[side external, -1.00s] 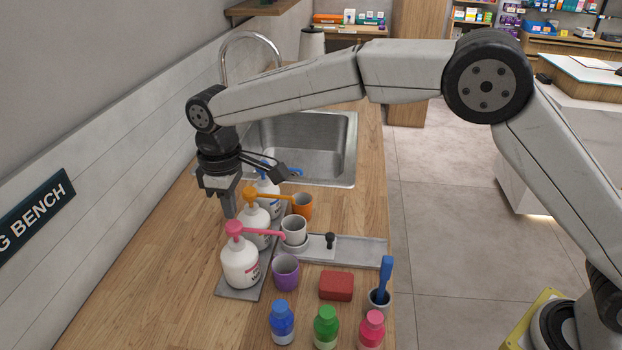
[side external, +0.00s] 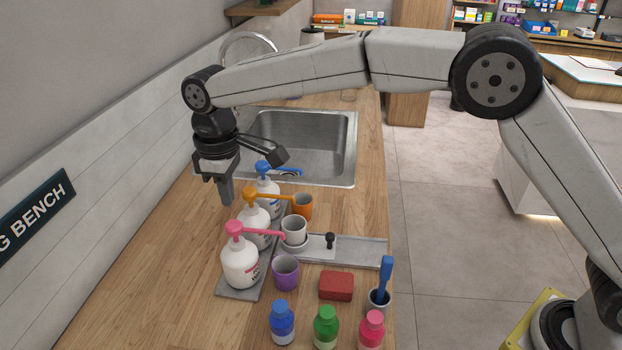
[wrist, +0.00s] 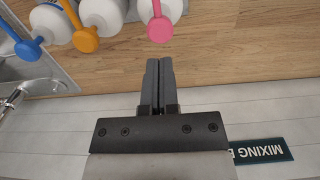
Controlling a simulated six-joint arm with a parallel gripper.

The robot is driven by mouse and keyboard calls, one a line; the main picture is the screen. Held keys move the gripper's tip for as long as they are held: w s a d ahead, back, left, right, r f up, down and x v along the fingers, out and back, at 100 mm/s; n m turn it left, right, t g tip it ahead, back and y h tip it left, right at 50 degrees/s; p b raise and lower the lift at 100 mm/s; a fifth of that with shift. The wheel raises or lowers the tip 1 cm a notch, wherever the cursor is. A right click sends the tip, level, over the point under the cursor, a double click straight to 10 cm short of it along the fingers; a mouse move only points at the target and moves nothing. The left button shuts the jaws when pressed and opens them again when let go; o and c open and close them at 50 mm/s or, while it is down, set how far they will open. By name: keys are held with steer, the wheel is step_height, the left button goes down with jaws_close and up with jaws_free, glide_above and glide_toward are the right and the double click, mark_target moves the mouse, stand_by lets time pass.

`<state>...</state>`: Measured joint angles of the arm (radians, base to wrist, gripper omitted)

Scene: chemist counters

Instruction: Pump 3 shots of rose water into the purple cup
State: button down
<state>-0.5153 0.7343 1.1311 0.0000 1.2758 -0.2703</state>
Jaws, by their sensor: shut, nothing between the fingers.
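Three white pump bottles stand in a row on a grey mat: one with a pink pump (side external: 240,264), one with an orange pump (side external: 254,222) and one with a blue pump (side external: 267,195). Their labels are too small to read. The purple cup (side external: 286,272) stands upright beside the pink-pump bottle, near its spout tip. My gripper (side external: 226,203) is shut and empty, pointing down over the counter on the wall side of the bottles. In the wrist view my gripper (wrist: 158,62) shows closed fingers below the pink pump head (wrist: 159,29), apart from it.
A white cup (side external: 294,231) stands at the grey slide rail (side external: 362,250), with an orange cup (side external: 303,205) behind. A red block (side external: 336,286), a grey cup with a blue tool (side external: 378,300) and several small capped bottles (side external: 326,328) stand in front. The sink (side external: 300,145) lies behind.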

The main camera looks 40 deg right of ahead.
step_height(320, 180, up, 3)
steer(key=shift+r, duration=0.1)
stand_by(0.4)
steer(key=shift+d, duration=0.15)
steer(key=s+d+f+m+t, duration=0.1)
steer(key=s+d+f+m, duration=0.15)
steer(key=d, duration=0.65)
steer(key=s+d+f+m, duration=0.2)
steer(key=s+d+f, duration=0.2)
steer(key=d, duration=0.4)
steer(key=s+d+f+m, duration=0.2)
steer(key=s+d+f, duration=0.1)
steer(key=s+d, duration=0.2)
steer(key=s+d+f+m+t, duration=0.1)
steer(key=s+d, duration=0.4)
steer(key=s, duration=0.5)
step_height(320, 180, down, 2)
steer(key=shift+d+f+m+t, duration=0.1)
steer(key=shift+d+m+t, duration=0.25)
steer(key=shift+m, duration=0.4)
